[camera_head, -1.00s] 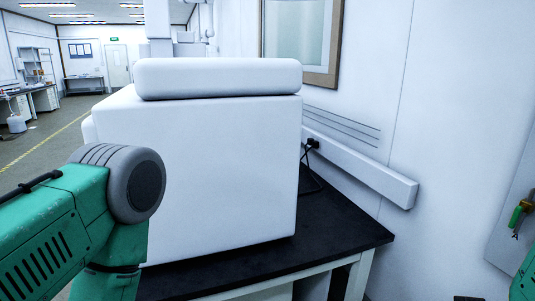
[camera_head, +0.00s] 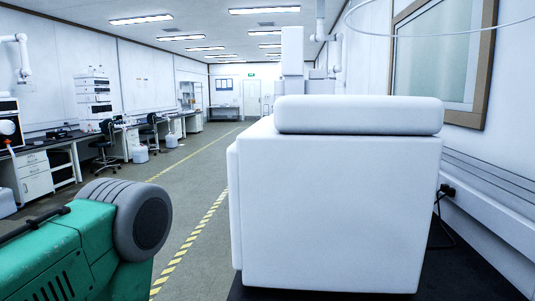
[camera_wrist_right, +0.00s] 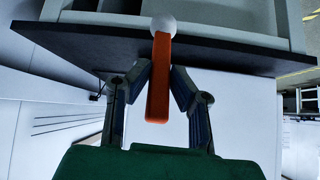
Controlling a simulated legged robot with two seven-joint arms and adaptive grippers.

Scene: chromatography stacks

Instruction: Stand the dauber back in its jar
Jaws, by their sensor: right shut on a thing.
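The dauber (camera_wrist_right: 159,90) has an orange handle and a round white head, and shows in the right wrist view. My right gripper (camera_wrist_right: 161,70) is shut on its orange handle, with a finger on either side. The white head points toward the top of that picture, in front of the dark bench edge. I see no jar in either view. My left gripper is out of view; only part of my green left arm shows in the head view.
A big white instrument (camera_head: 335,210) stands close ahead on a black bench top (camera_head: 470,275) beside the right wall. An aisle with yellow-striped floor tape (camera_head: 190,240) is open to its left. Benches with equipment and chairs (camera_head: 103,145) line the far left wall.

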